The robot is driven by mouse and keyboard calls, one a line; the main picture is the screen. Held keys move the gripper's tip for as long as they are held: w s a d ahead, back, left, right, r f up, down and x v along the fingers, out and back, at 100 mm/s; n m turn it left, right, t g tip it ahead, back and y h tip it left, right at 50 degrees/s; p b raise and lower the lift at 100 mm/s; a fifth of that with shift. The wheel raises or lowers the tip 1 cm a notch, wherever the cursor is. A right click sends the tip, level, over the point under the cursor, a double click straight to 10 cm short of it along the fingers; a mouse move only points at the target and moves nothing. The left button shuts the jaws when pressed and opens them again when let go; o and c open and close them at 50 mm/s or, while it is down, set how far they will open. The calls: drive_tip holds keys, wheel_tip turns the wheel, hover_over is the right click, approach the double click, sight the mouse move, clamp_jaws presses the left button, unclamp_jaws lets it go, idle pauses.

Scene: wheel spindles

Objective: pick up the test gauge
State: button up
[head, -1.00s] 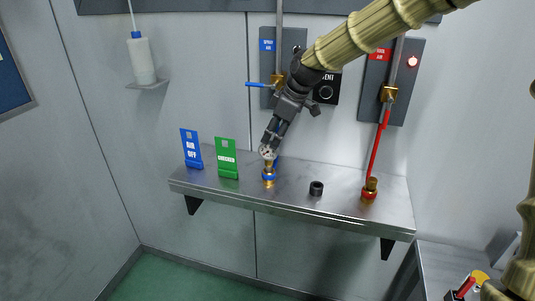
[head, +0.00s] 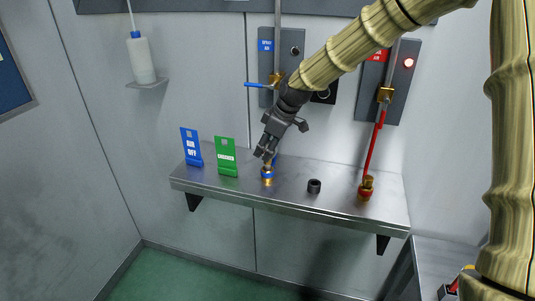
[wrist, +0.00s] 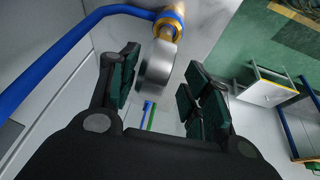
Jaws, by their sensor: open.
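The fitting stands on the metal shelf in the head view (head: 267,175), where my fingers mostly hide the gauge. My gripper (head: 265,153) is open and points down at the gauge from above. In the wrist view the dark finger pads (wrist: 160,88) are on either side of the disc, with a visible gap on the right. I cannot tell whether the left pad touches it.
On the shelf (head: 335,208) stand a blue sign (head: 191,147), a green sign (head: 226,156), a black ring-like part (head: 314,186) and a brass fitting with a red hose (head: 367,188). A blue hose (wrist: 50,65) passes close by my left finger. Wall panels with valves are behind.

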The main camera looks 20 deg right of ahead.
drive_tip(key=shift+c, duration=0.4)
clamp_jaws()
drive_tip(key=shift+r, duration=0.1)
